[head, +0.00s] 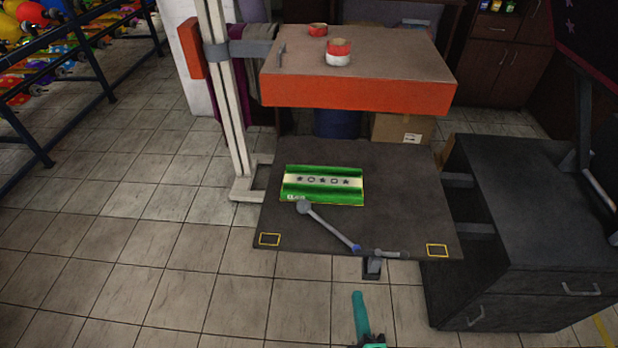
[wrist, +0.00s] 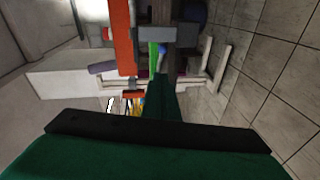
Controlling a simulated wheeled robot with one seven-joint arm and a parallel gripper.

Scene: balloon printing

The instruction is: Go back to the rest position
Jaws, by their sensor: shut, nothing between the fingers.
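My gripper (head: 358,298) shows in the head view as a teal piece at the bottom, in front of the press and apart from it. In the wrist view my shut, dark green fingers (wrist: 160,82) point up from the dark bar, with nothing held. The press has a dark lower board (head: 400,200) and a raised upper board (head: 420,65) with an orange edge. A green patterned sheet (head: 322,196) lies on the lower board. A grey lever (head: 328,225) with a round knob crosses the board's front part, its knob by the sheet.
A dark drawer cabinet (head: 530,215) stands right of the press. A white upright post (head: 222,90) stands at its left. Red and white rolls (head: 339,53) sit on the upper board. A rack of balloons (head: 60,60) is at far left. The tiled floor (head: 130,240) at left is clear.

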